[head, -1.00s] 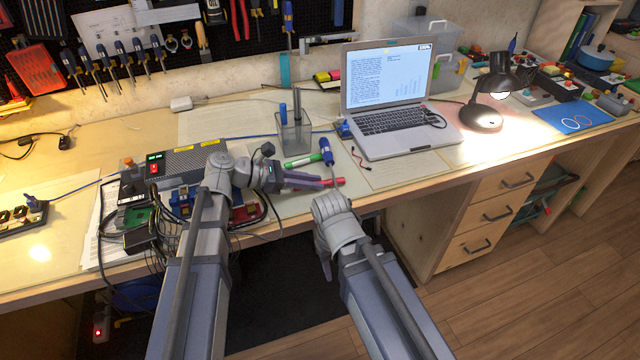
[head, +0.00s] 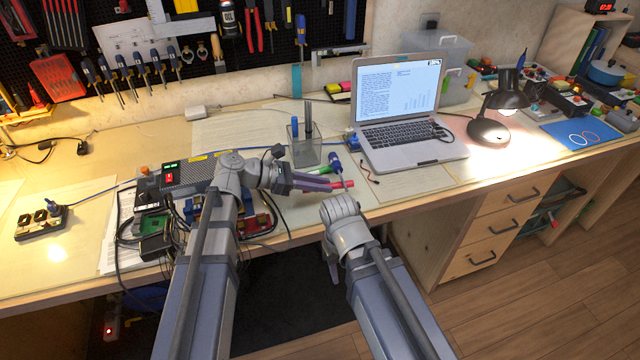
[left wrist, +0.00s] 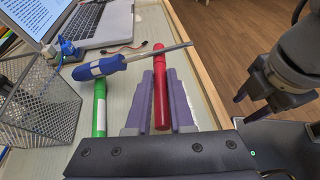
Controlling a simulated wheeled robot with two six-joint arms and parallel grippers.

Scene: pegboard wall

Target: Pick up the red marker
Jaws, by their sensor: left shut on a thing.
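The red marker (head: 343,184) is between the purple fingers of my left gripper (head: 324,184). In the left wrist view the red marker (left wrist: 160,95) lies lengthwise between the fingers of the gripper (left wrist: 160,98), its far end sticking out. The left gripper is shut on it, over the front part of the bench. I cannot tell the exact gap beneath it. My right gripper shows at the right edge of the left wrist view (left wrist: 276,98), dark, apart from the marker; its jaw state is unclear.
A blue-handled screwdriver (left wrist: 100,68) lies close by, its shaft crossing the marker's far end in the wrist view. A green marker (left wrist: 100,108) is beside it. A mesh pen cup (head: 306,150) and a laptop (head: 408,140) stand behind. Cables and electronics lie left.

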